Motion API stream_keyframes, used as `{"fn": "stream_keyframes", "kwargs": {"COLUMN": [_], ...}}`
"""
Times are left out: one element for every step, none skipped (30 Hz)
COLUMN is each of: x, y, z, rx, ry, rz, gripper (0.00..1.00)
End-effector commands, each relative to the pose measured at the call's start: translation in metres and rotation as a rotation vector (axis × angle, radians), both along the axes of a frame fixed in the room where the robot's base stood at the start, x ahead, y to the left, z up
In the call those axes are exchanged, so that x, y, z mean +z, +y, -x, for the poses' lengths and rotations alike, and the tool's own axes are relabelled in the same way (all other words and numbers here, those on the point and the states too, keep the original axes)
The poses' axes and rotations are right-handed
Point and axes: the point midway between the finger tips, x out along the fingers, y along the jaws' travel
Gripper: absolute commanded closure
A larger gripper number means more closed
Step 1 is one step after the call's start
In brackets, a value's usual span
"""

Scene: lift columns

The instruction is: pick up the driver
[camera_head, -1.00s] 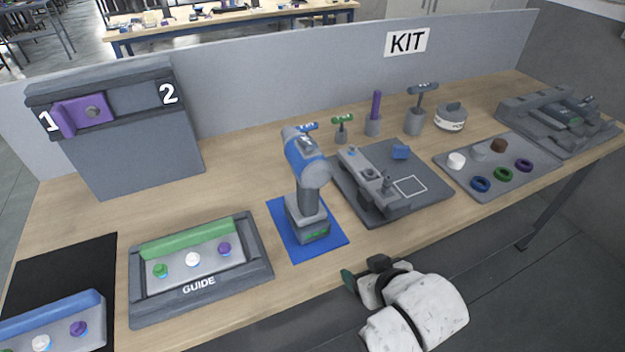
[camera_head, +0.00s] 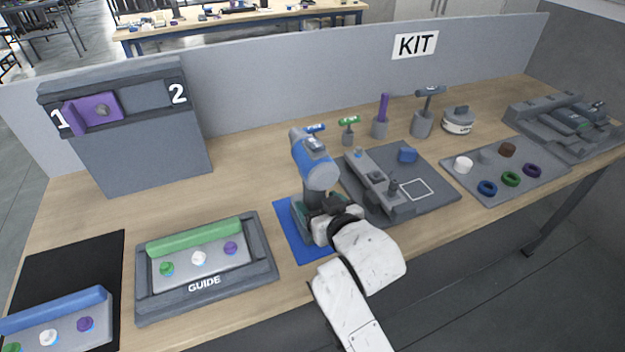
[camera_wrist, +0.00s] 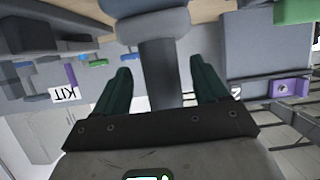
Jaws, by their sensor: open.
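The driver (camera_head: 314,160) is a blue and grey power tool standing upright on the blue mat (camera_head: 289,225). My gripper (camera_head: 318,208) is at its handle in the head view, and my wrist hides much of its lower part. In the wrist view the driver's grey handle (camera_wrist: 160,75) runs between the two dark green fingers of my gripper (camera_wrist: 160,80). The fingers are apart, one on each side of the handle, with gaps showing on both sides. The driver's base is only partly seen behind my gripper.
The GUIDE tray (camera_head: 205,290) stands left of the mat. A grey fixture plate (camera_head: 440,190) is close on the right, with a ring tray (camera_head: 545,178) beyond. Small upright tools, including a purple one (camera_head: 381,115), stand behind. The grey divider (camera_head: 300,70) closes off the back.

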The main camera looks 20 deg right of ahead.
Motion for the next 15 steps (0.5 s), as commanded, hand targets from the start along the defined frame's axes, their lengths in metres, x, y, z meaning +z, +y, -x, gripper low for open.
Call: {"fn": "stream_keyframes", "kwargs": {"x": [0.001, 0.001, -0.001, -0.002, -0.004, -0.007, -0.008, -0.009, -0.01, -0.01, -0.011, -0.011, -0.011, -0.011, -0.011], "y": [0.001, 0.001, 0.002, 0.002, 0.002, 0.002, 0.002, 0.002, 0.002, 0.002, 0.002, 0.002, 0.002, 0.002, 0.002], "z": [-0.008, -0.013, -0.018, -0.022, -0.025, -0.029, -0.032, -0.034, -0.036, -0.037, -0.038, -0.038, -0.038, -0.038, -0.038], "rx": [0.0, 0.0, 0.0, 0.001, 0.001, 0.0, 0.001, 0.001, 0.001, 0.001, 0.001, 0.001, 0.001, 0.001, 0.001], "ry": [0.0, 0.001, 0.001, 0.001, 0.0, 0.002, 0.001, 0.001, 0.0, 0.0, 0.0, 0.0, 0.001, 0.001, 0.001], "rz": [0.0, 0.0, 0.0, 0.0, 0.0, 0.0, 0.0, 0.0, 0.0, 0.0, 0.0, 0.0, 0.0, 0.0, 0.0], "gripper": [0.28, 0.28, 0.28, 0.28, 0.28, 0.28, 0.28, 0.28, 0.28, 0.28, 0.28, 0.28, 0.28, 0.28, 0.28]}}
